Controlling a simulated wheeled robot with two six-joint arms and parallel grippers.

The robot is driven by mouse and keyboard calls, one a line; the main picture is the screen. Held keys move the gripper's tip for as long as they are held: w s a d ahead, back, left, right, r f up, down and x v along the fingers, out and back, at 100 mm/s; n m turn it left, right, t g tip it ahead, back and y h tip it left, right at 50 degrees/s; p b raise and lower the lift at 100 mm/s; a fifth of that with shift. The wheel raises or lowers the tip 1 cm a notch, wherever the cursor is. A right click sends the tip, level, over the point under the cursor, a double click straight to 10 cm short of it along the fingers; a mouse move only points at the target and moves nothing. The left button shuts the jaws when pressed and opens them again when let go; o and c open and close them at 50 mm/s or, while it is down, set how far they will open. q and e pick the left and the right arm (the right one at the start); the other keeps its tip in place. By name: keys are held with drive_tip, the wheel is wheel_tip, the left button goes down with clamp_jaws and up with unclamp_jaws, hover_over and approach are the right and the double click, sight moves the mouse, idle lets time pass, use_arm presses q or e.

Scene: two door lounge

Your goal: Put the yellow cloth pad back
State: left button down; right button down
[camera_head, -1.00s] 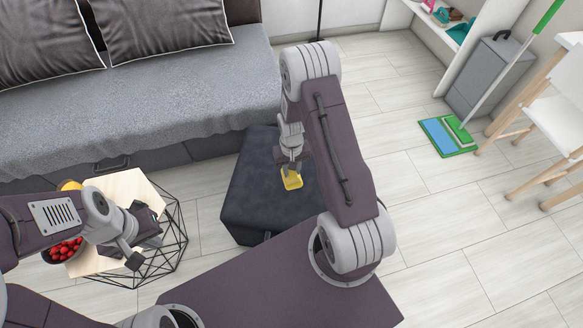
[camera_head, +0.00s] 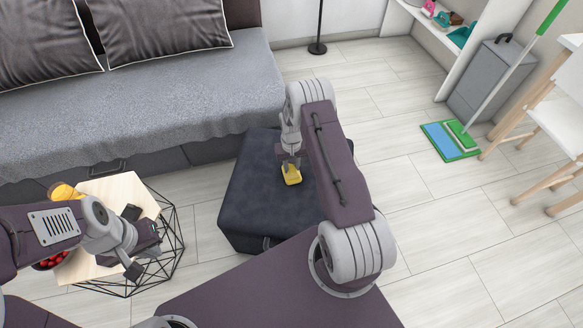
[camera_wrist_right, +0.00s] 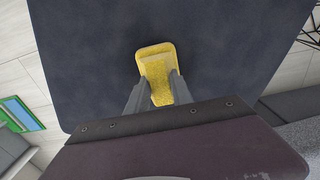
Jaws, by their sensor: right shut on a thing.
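The yellow cloth pad (camera_head: 291,175) is at my right gripper (camera_head: 290,160), over the dark ottoman (camera_head: 247,198). In the right wrist view the pad (camera_wrist_right: 155,58) sits between the two fingers of my right gripper (camera_wrist_right: 158,88), which are shut on it. The ottoman's dark top (camera_wrist_right: 220,45) fills most of that view behind the pad. I cannot tell whether the pad touches the top. My left gripper (camera_head: 143,255) hangs by the small wooden-topped side table (camera_head: 122,187); its jaws are too unclear to judge.
The side table has a wire frame and holds a dark item (camera_head: 131,212), a yellow object (camera_head: 62,191) and a bowl of red fruit. A grey sofa (camera_head: 140,100) stands behind. Floor right of the ottoman is clear.

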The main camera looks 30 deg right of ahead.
sight(292, 166)
drive_tip(key=c, duration=1.1)
unclamp_jaws()
drive_tip(key=shift+c, duration=0.2)
wheel_tip(292, 166, up, 11)
drive_tip(key=p, duration=0.3)
drive_tip(key=s+a+r+n, duration=0.1)
drive_tip(key=s+a+r, duration=0.65)
drive_tip(key=r, duration=0.35)
drive_tip(key=s+a+r, duration=0.1)
drive_tip(key=s+r, duration=0.1)
drive_tip(key=s, duration=0.3)
drive_tip(key=s+a+r+n+t, duration=0.1)
drive_tip(key=s+a+r, duration=0.1)
drive_tip(key=s, duration=0.4)
drive_tip(key=shift+a+r, duration=0.15)
drive_tip(key=shift+a, duration=0.15)
